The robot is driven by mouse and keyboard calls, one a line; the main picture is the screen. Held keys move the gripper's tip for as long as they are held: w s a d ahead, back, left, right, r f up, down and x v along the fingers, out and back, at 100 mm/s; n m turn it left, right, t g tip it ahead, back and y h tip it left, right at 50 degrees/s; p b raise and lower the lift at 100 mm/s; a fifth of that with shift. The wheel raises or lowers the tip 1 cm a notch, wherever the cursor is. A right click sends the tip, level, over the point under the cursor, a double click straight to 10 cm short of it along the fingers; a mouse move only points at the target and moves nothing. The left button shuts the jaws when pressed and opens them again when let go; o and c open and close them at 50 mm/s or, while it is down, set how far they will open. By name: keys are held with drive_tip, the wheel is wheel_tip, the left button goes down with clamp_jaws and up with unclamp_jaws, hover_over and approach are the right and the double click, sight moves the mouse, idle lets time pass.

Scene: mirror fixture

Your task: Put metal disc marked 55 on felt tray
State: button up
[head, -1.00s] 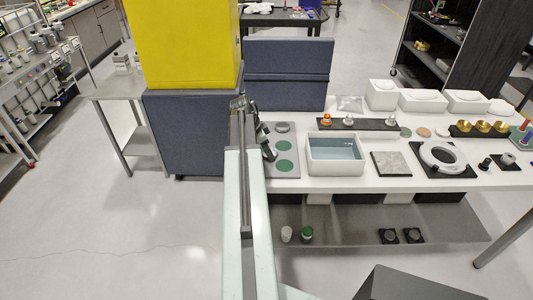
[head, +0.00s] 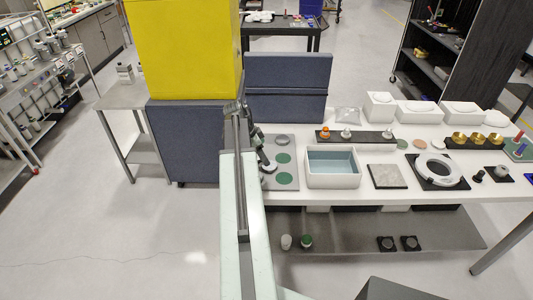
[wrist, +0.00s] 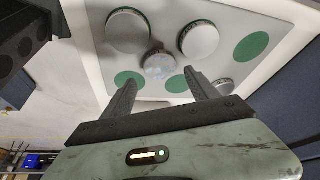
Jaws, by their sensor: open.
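The felt tray (head: 291,184) is a grey panel with green round spots at the left end of the white table. It also fills the top of the wrist view (wrist: 82,12). Several round grey discs rest on it in the wrist view: one at upper left (wrist: 127,30), one at upper right (wrist: 200,40), a shinier one (wrist: 158,66) between and just beyond the fingertips, and one partly hidden behind the right finger (wrist: 223,86). No number is readable on any disc. My gripper (wrist: 162,80) is open with nothing seen held; it hangs over the tray's left side in the head view.
A white bin with a blue-grey inside (head: 333,181) stands right of the tray. A stone slab (head: 387,177) and a white ring on a black base (head: 437,185) lie further right. A blue partition (head: 288,90) and a yellow block (head: 185,50) stand behind.

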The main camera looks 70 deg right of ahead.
drive_tip(key=p+v, duration=0.4)
drive_tip(key=v, duration=0.2)
drive_tip(key=w+a+f+n+t, duration=0.15)
drive_tip(key=w+a+n, duration=0.95)
drive_tip(key=w+a, duration=1.1)
drive_tip(key=w+a+n+t+y, duration=0.25)
drive_tip(key=a+n, duration=1.45)
drive_tip(key=a, duration=2.2)
wheel_tip(320, 180, down, 7)
drive_tip(key=b, duration=0.7)
drive_tip(key=shift+w+m+g, duration=0.3)
drive_tip(key=shift+w+g, duration=0.1)
drive_tip(key=shift+w, duration=0.1)
drive_tip(key=shift+a+y, duration=0.15)
drive_tip(key=shift+y, duration=0.1)
